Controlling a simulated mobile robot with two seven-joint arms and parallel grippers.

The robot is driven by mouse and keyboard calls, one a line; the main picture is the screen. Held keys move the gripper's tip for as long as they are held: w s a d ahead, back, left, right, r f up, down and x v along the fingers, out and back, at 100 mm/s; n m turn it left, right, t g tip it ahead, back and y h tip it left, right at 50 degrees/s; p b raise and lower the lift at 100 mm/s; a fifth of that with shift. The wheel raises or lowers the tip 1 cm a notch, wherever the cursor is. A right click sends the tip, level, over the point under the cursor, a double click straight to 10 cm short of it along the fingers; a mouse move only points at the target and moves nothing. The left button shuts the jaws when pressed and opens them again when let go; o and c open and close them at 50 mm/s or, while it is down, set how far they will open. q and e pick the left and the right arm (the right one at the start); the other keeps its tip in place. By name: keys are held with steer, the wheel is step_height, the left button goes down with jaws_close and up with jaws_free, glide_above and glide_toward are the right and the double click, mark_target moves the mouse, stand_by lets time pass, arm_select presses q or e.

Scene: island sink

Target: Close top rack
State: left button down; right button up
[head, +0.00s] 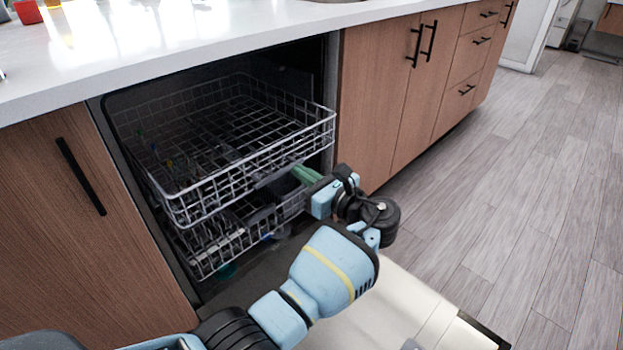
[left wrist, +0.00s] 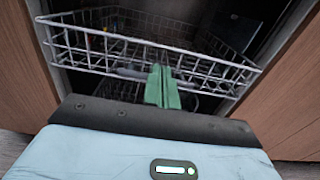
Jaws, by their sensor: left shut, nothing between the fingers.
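The top rack (head: 251,157) is a grey wire basket that sticks out of the open dishwasher. Its front wall also crosses the left wrist view (left wrist: 150,52). My left gripper (head: 304,174) has green fingers, shut and empty, at the right part of the rack's front, around the height of its lower edge. In the left wrist view the closed fingers (left wrist: 162,88) point at the rack's front wall; whether they touch it I cannot tell. My right gripper is not in view.
The lower rack (head: 215,249) sits below, partly out. The dishwasher door (head: 405,290) lies open under my left arm. Wooden cabinets (head: 377,95) flank the opening, and a white countertop (head: 150,45) lies above. The floor at right is clear.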

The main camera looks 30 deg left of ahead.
mark_target(267, 150)
arm_select(q)
steer(key=b+x, duration=0.2)
steer(key=x, duration=0.6)
steer(key=shift+w+a+f, duration=0.15)
steer(key=shift+a, duration=0.05)
steer(key=shift+w+a, duration=0.15)
steer(key=shift+a, duration=0.35)
